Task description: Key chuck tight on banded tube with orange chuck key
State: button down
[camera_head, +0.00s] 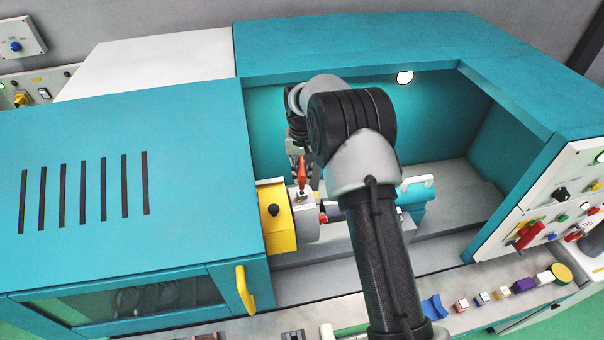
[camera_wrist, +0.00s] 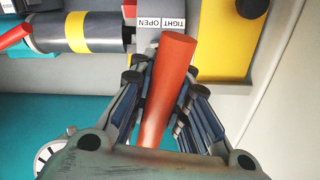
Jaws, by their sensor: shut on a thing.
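The orange chuck key (camera_wrist: 170,90) is between the fingers of my gripper (camera_wrist: 165,88), which is shut on it. In the wrist view its thick end points toward the chuck (camera_wrist: 150,15), which carries a label reading TIGHT and OPEN. The banded tube (camera_wrist: 105,32), dark with a yellow band, lies in line with the chuck at the upper left. In the head view the key (camera_head: 302,174) stands upright over the grey chuck (camera_head: 306,216). My arm hides most of my gripper and the tube there. I cannot tell whether the key is seated in the chuck.
The yellow headstock (camera_head: 273,218) adjoins the chuck on the left. A teal tailstock (camera_head: 417,197) with a white handle stands right of my arm. Teal machine walls surround the bay. Several small blocks (camera_head: 482,298) lie along the front ledge.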

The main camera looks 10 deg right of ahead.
aim_at(302, 162)
jog(key=shift+r+p, duration=1.3)
jog(key=shift+r, duration=1.2)
